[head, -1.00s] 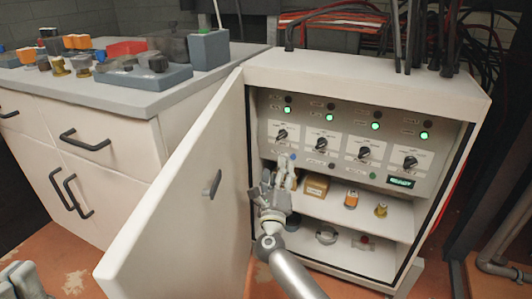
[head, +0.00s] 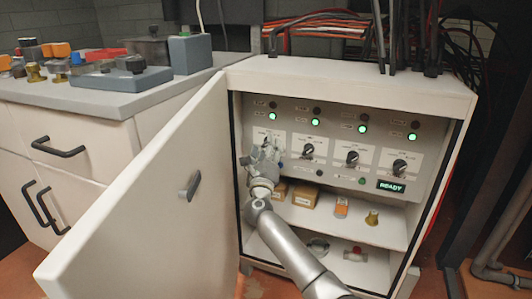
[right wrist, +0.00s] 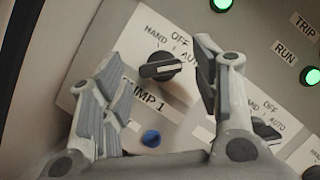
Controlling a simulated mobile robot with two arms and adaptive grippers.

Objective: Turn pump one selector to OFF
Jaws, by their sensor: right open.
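The pump one selector (right wrist: 160,66) is a black knob with a white line on a white plate marked HAND, OFF, AUTO and PUMP 1. Its white line points right in the right wrist view, towards AUTO. My right gripper (right wrist: 156,55) is open, with one finger on each side of the knob in the picture; I cannot tell whether they touch it. In the head view my right gripper (head: 266,153) is in front of the leftmost selector in the cabinet (head: 345,76) and mostly hides it. My left gripper is not in view.
The cabinet door (head: 150,205) stands open left of my right arm. Other selectors (head: 352,158) sit to the right. A blue button (right wrist: 152,138) is below the pump one plate. A shelf (head: 325,224) with small parts lies under the panel. A READY display (head: 391,186) is lit.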

